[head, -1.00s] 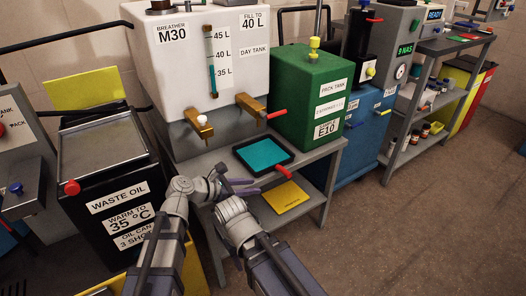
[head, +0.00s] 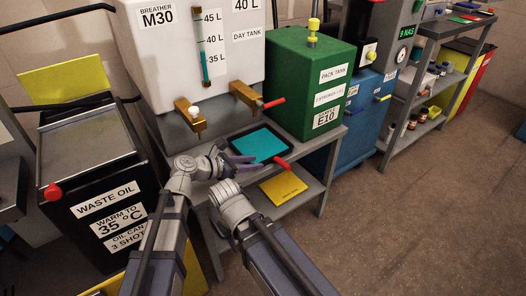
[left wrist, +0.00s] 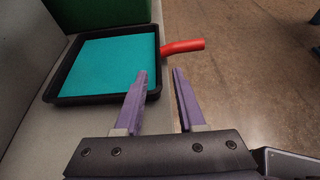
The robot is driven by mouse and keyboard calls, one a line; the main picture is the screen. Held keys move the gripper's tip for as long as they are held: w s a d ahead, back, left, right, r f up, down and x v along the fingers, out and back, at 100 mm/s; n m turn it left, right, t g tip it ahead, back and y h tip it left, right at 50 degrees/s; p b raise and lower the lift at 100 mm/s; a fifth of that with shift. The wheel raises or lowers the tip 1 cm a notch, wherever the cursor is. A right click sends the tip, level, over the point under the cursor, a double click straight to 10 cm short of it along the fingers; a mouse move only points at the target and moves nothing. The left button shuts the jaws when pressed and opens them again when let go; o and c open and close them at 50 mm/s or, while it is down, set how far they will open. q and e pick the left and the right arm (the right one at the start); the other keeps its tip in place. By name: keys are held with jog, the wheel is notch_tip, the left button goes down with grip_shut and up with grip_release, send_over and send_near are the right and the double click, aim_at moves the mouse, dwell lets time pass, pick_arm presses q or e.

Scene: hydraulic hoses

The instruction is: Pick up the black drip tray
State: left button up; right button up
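The black drip tray (head: 289,158) lies flat on the grey shelf under the day tank's taps. It has a black rim, a teal inside and a red handle (head: 282,163) at its front right. In the left wrist view the tray (left wrist: 52,92) lies just beyond my fingers, with its red handle (left wrist: 183,46) pointing right. My left gripper (left wrist: 162,73) is open and empty, its purple fingers apart. The handle is ahead of the gap between them. In the head view the left gripper (head: 243,163) overlaps the tray's left part. My right gripper's fingers do not show, only its arm.
The white day tank (head: 190,60) with two brass taps stands behind the tray. The green pack tank (head: 305,85) is behind it to the right. A yellow sheet (head: 283,187) lies on the lower shelf. The black waste oil bin (head: 95,190) is at the left. Open floor lies right.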

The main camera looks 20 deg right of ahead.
aim_at(264, 161)
pick_arm(q)
jog(key=shift+w+b+x, duration=0.2)
jog(key=shift+b+x, duration=0.7)
jog(key=shift+x, duration=1.75)
jog(key=shift+r, duration=0.15)
grip_shut()
jog(key=shift+a, duration=0.1)
